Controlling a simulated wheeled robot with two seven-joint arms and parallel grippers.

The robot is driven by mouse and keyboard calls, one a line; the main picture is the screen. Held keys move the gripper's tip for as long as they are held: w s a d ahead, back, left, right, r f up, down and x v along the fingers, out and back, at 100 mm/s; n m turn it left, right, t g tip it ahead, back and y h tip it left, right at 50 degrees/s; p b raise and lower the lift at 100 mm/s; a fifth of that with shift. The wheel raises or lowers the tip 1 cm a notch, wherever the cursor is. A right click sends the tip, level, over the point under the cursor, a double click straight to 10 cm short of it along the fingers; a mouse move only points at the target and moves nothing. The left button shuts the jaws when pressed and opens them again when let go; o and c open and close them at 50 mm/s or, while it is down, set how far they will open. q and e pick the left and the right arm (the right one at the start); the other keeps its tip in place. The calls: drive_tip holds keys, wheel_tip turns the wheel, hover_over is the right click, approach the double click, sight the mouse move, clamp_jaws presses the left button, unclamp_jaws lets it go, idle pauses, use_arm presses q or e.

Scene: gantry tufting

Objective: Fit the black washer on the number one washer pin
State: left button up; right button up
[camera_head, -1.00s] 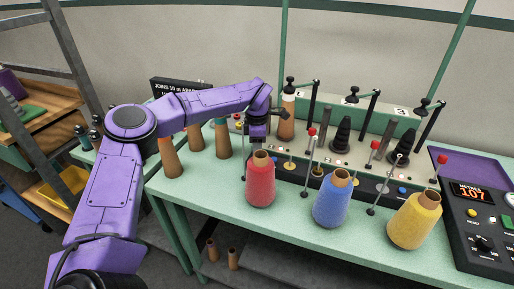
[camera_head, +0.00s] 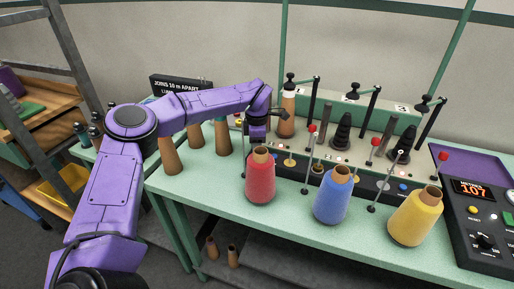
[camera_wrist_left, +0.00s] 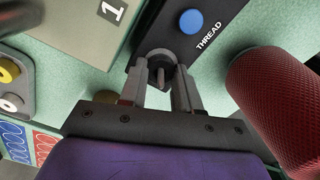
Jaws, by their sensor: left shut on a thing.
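My left gripper (camera_head: 257,139) points down at the front panel of station one, behind the red cone. In the left wrist view its fingers (camera_wrist_left: 165,82) are shut on a small black washer (camera_wrist_left: 156,55), seen as a dark ring at the fingertips. A short grey pin (camera_wrist_left: 161,76) shows between the fingertips by the ring. I cannot tell whether the ring is around the pin or just above it. The black panel (camera_wrist_left: 215,22) carries a blue button and the word THREAD. My right gripper is not in view.
The red cone (camera_head: 260,184) stands close in front of my left gripper, and its red thread (camera_wrist_left: 285,105) fills the right of the wrist view. Blue (camera_head: 331,200) and yellow (camera_head: 414,222) cones stand further right. Thin red-tipped posts (camera_head: 309,160) rise nearby. Bare brown cones (camera_head: 171,157) stand left.

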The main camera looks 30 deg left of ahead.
use_arm(q)
drive_tip(key=o, duration=1.1)
wheel_tip(320, 180, up, 10)
drive_tip(key=shift+r+b, duration=0.25)
drive_tip(key=shift+b, duration=0.3)
